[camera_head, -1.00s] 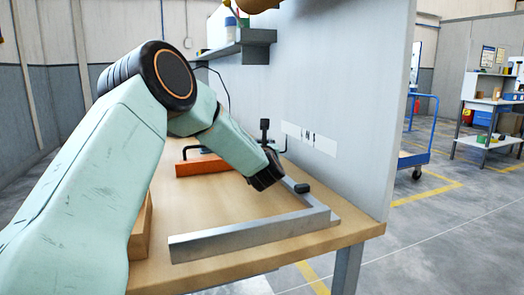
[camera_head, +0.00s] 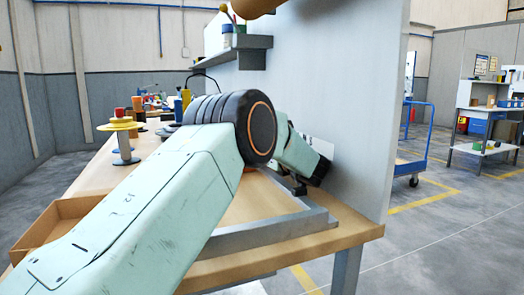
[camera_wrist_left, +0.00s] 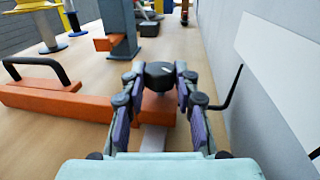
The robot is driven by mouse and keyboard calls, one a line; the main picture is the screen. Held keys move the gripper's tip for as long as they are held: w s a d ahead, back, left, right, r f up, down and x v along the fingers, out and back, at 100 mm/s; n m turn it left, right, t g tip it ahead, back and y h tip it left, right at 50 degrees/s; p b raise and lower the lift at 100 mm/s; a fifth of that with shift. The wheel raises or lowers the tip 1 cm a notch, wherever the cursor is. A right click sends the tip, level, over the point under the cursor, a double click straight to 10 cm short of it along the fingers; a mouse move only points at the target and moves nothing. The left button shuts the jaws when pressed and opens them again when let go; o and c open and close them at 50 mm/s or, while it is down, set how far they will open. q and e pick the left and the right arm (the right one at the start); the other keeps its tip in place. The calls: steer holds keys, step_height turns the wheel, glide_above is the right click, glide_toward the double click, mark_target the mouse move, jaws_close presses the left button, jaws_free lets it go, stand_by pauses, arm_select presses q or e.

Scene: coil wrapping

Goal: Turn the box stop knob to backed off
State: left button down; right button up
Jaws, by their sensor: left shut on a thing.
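The box stop knob (camera_wrist_left: 162,72) is a black round knob with a white pointer line on its top, in the middle of the left wrist view. It sits by an orange block (camera_wrist_left: 157,108). My left gripper (camera_wrist_left: 160,84) has a finger on each side of the knob and is shut on it. The pointer line is short, and I cannot tell which setting it marks. In the head view my left gripper (camera_head: 318,171) is beside the grey wall panel, and my arm hides the knob. My right gripper is in neither view.
A grey metal angle frame (camera_head: 262,236) lies on the wooden bench. An orange bar with a black handle (camera_wrist_left: 38,68) is left of the gripper. The wall panel (camera_wrist_left: 225,60) and a bent black rod (camera_wrist_left: 231,92) are close on the right. An open wooden tray (camera_head: 45,232) is at left.

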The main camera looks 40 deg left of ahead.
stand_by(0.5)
arm_select(q)
steer(key=c, duration=1)
jaws_free()
steer(key=shift+r, duration=0.1)
step_height(320, 180, up, 10)
steer(key=shift+f, duration=0.1)
